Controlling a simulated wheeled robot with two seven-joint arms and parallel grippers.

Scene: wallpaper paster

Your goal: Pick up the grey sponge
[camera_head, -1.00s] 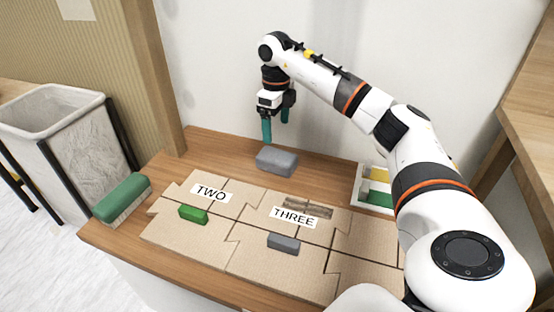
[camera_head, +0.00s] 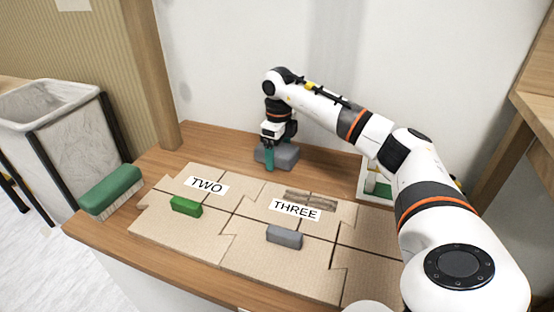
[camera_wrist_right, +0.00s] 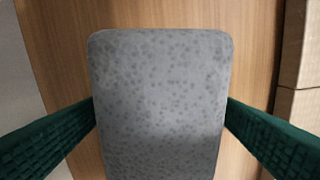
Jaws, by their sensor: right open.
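The grey sponge (camera_head: 287,157) is a rounded grey block lying on the wooden table near the back wall. My right gripper (camera_head: 270,160) is lowered over it, with its teal fingers pointing down. In the right wrist view the sponge (camera_wrist_right: 160,105) fills the middle, with speckled grey sides. The open green fingers of my right gripper (camera_wrist_right: 160,120) stand on either side of it, with the left finger near its left edge and the right finger near its right edge. Whether they touch it is unclear. My left gripper is not in view.
Cardboard puzzle-like mats (camera_head: 240,225) labelled TWO and THREE cover the front of the table (camera_head: 200,145). A small green block (camera_head: 186,206) and a small grey block (camera_head: 284,237) lie on them. A green-topped brush (camera_head: 110,190) is at the left edge. A white tray (camera_head: 366,185) is at right, partly hidden.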

